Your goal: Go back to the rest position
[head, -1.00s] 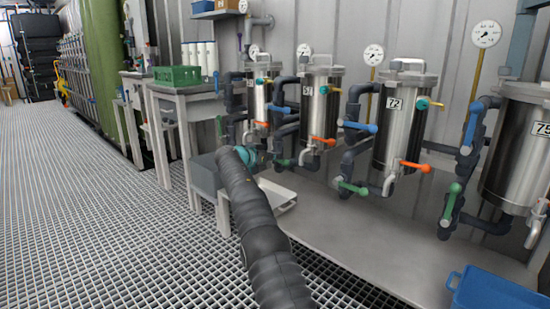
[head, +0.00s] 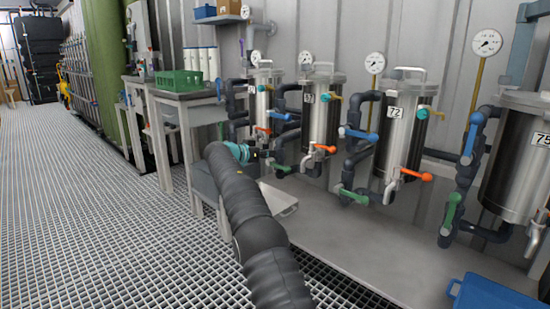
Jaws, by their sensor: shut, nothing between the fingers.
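My arm, in a dark ribbed sleeve, reaches from the bottom of the head view up and left to a teal ring. Only a small dark part of my gripper (head: 256,157) shows just past the ring. It is shut and empty, and its fingers are mostly hidden behind the arm's end. In the picture it overlaps the area by the small grey table and the low white tray (head: 279,203), in front of the vessels. I cannot tell its exact distance from them.
Steel vessels, among them vessel 72 (head: 400,137) and vessel 75 (head: 515,165), stand along the right with pipes and coloured valve handles. A green crate (head: 180,84) sits on a grey table. A blue bin (head: 492,293) is at bottom right. The grating floor (head: 90,210) at left is clear.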

